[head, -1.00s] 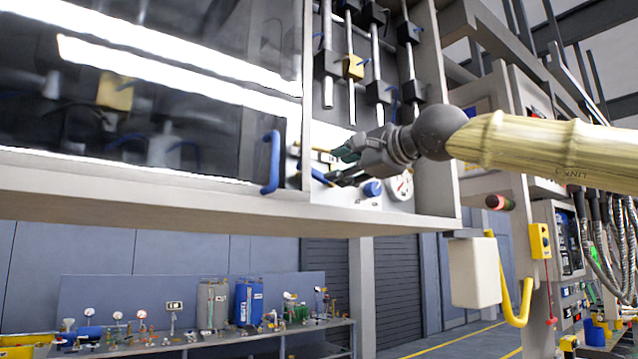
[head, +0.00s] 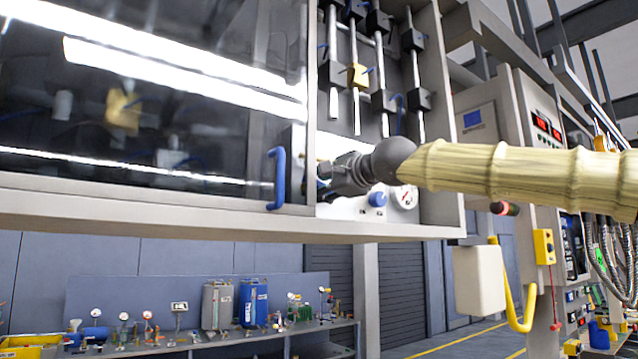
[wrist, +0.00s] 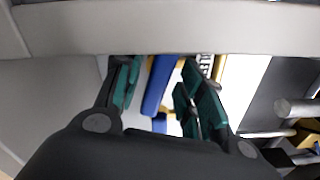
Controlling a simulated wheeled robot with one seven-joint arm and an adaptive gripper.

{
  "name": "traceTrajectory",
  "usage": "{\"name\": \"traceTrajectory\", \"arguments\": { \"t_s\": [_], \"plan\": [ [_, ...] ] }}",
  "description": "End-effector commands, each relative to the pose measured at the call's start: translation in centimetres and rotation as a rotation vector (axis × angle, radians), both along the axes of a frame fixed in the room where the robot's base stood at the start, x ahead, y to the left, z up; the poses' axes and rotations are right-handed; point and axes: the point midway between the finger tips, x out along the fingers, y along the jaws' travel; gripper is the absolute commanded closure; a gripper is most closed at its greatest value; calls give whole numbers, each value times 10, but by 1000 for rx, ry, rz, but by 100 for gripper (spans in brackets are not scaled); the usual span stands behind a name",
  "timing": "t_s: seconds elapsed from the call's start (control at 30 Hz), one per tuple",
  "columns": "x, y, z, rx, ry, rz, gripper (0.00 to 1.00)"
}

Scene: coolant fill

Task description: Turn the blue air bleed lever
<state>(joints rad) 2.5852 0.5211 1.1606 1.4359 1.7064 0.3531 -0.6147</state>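The blue air bleed lever (wrist: 158,85) shows in the wrist view as a blue bar between the teal-padded fingers of my gripper (wrist: 160,92). The fingers are apart, one on each side of the bar, and I see gaps beside it. Part of a printed label (wrist: 206,66) shows behind the right finger. In the head view my gripper (head: 322,180) is inside the cabinet opening at the white panel. There the hand hides the lever and most of the fingers.
A blue door handle (head: 277,178) is close left of my gripper on the dark glass door (head: 130,110). A blue knob (head: 377,199) and a round gauge (head: 405,196) are just right and below. Rods with black blocks hang above. The cabinet's bottom ledge (head: 330,228) runs below.

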Motion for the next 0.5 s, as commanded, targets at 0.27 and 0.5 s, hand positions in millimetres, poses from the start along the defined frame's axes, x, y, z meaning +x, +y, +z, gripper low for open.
{"name": "traceTrajectory", "arguments": {
  "t_s": [0.27, 0.5],
  "plan": [
    [0, 3, -1, 0, 0, 2, 68],
    [1, 2, -1, -1, 1, 2, 100]
  ]
}}
